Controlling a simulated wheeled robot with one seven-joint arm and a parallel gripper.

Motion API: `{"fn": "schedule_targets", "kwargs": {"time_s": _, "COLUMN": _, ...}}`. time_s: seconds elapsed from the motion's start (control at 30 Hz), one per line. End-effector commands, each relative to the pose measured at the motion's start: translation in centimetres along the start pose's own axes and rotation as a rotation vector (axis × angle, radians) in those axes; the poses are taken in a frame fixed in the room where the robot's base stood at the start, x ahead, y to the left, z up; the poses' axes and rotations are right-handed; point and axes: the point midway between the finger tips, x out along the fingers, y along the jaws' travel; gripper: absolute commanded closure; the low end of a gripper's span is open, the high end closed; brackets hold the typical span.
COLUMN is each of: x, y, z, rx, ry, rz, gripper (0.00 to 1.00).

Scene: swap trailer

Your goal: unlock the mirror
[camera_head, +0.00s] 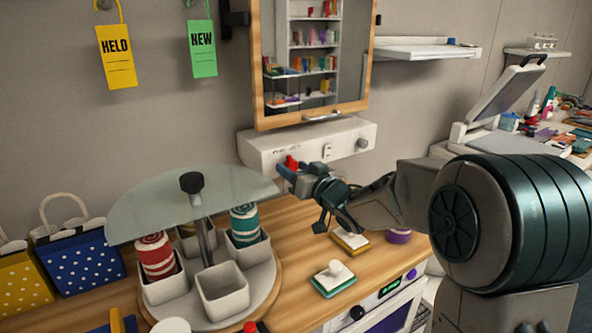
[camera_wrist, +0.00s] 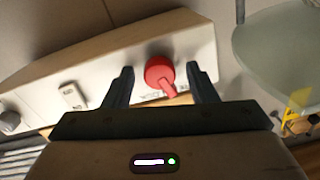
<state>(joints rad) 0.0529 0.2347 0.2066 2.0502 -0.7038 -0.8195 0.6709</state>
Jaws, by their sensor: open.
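The mirror (camera_head: 312,60) hangs on the wall in a wooden frame and reflects shelves of colourful items. Below it is a white wall box (camera_head: 265,150) with a red knob (camera_head: 291,161), a small switch and a grey round knob (camera_head: 362,143). My gripper (camera_head: 288,172) is at the front of the box by the red knob. In the wrist view the red knob (camera_wrist: 158,72) with its short lever shows between my two open fingers (camera_wrist: 160,69). The fingers look apart from it, though depth and contact are hard to tell. Part of the knob is hidden in the head view.
A glass-topped carousel (camera_head: 265,287) with cups and yarn spools stands left of my gripper. Wooden counter below holds stamp-like blocks (camera_head: 334,278). Yellow HELD (camera_head: 117,57) and green NEW (camera_head: 203,49) tags hang left. Polka-dot bags (camera_head: 80,262) stand far left.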

Motion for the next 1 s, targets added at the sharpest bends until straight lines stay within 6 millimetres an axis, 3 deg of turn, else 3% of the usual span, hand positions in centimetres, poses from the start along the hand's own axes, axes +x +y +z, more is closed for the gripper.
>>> {"fn": "schedule_targets", "kwargs": {"time_s": 0.1, "x": -0.02, "y": 0.01, "z": 0.02, "rx": 0.000, "ry": 0.000, "rz": 0.000, "gripper": 0.51}}
{"fn": "schedule_targets", "kwargs": {"time_s": 0.27, "x": -0.04, "y": 0.02, "z": 0.02, "rx": 0.000, "ry": 0.000, "rz": 0.000, "gripper": 0.92}}
{"fn": "schedule_targets", "kwargs": {"time_s": 0.47, "x": -0.05, "y": 0.05, "z": 0.22, "rx": -0.030, "ry": -0.001, "rz": 0.000, "gripper": 0.92}}
{"fn": "schedule_targets", "kwargs": {"time_s": 0.8, "x": -0.06, "y": 0.06, "z": 0.39, "rx": -0.369, "ry": -0.017, "rz": 0.003, "gripper": 0.92}}
{"fn": "schedule_targets", "kwargs": {"time_s": 1.0, "x": -0.06, "y": 0.02, "z": 0.07, "rx": -0.445, "ry": -0.022, "rz": 0.004, "gripper": 0.93}}
